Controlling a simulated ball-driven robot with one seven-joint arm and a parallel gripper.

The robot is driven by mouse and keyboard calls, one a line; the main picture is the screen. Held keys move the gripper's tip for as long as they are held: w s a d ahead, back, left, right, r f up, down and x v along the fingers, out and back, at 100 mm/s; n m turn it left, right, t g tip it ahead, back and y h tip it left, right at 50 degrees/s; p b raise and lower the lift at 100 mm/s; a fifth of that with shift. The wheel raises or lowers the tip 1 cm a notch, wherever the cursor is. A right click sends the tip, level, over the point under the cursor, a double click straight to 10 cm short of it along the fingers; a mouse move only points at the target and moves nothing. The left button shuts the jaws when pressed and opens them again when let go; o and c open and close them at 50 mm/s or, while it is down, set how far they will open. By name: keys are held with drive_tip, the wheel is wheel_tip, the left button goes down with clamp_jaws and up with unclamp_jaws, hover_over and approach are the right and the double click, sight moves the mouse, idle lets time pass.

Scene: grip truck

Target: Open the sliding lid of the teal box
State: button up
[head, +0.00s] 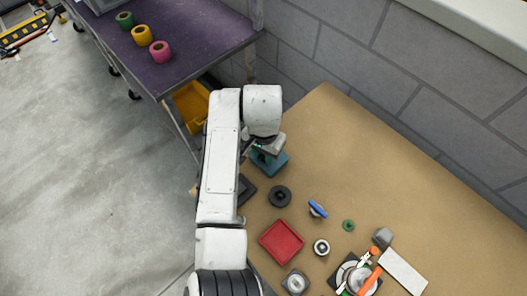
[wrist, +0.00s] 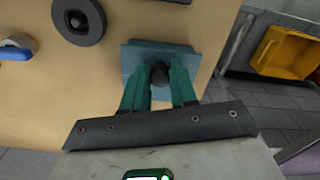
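My gripper (head: 264,150) is small and partly hidden in the head view. The fingers hide part of the box top, and no opening in the lid shows.
A black ring (head: 280,196), a red tray (head: 281,242), a blue-handled item (head: 317,209) and several small parts lie on the table (head: 345,150). A grey block wall (head: 400,95) runs behind it. A yellow bin (wrist: 285,52) stands beyond the table edge.

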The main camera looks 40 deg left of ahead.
clamp_jaws()
drive_tip(key=w+b, duration=0.1)
drive_tip(key=w, duration=0.1)
drive_tip(key=w+b, duration=0.1)
drive_tip(key=w, duration=0.1)
drive_tip(key=w+b, duration=0.1)
drive_tip(key=w, duration=0.2)
drive_tip(key=shift+d+f+b, duration=0.15)
drive_tip(key=shift+d+b, duration=0.1)
drive_tip(key=shift+b, duration=0.05)
drive_tip(key=shift+w, duration=0.35)
drive_tip(key=shift+r, duration=0.2)
drive_tip(key=shift+o, duration=2.1)
unclamp_jaws()
